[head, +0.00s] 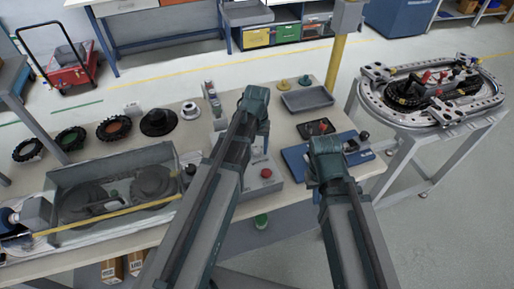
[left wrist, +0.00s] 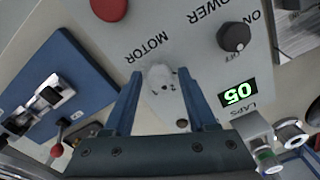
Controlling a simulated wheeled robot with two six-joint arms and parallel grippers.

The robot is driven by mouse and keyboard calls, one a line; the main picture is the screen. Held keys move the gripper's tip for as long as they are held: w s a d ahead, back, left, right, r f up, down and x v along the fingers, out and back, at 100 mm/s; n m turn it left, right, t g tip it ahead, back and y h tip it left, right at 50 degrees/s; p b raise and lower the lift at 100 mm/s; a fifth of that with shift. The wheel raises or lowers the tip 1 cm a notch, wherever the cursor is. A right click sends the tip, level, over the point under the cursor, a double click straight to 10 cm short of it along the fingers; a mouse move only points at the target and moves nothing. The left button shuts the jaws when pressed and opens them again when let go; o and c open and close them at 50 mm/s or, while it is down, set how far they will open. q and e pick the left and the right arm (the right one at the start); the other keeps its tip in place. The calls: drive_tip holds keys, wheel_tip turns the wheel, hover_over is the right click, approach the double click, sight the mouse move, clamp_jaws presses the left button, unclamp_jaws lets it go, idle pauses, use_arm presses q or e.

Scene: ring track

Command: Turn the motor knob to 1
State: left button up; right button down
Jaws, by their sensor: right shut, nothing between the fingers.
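The motor knob (left wrist: 160,78) shows pale grey under the MOTOR label in the left wrist view. It sits on a light grey control box (head: 262,187), which is partly hidden by my left arm in the head view. My left gripper (left wrist: 160,88) is open, with one blue finger on each side of the knob; I cannot tell whether they touch it. The knob's pointer and scale cannot be read. My right gripper (head: 328,146) is shut and empty, over the blue board to the right of the box; its fingertips are hard to see.
The box also carries a black power knob (left wrist: 234,37), a red button (left wrist: 108,8) and a laps display (left wrist: 238,95) reading 05. A blue board (head: 298,165) lies beside it. A grey tray (head: 307,98) stands behind. The ring track (head: 430,85) is at the right.

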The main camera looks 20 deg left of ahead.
use_arm(q)
clamp_jaws()
drive_tip(key=n, duration=0.4)
drive_tip(key=shift+n, duration=2.4)
drive_tip(key=shift+o, duration=1.4)
unclamp_jaws()
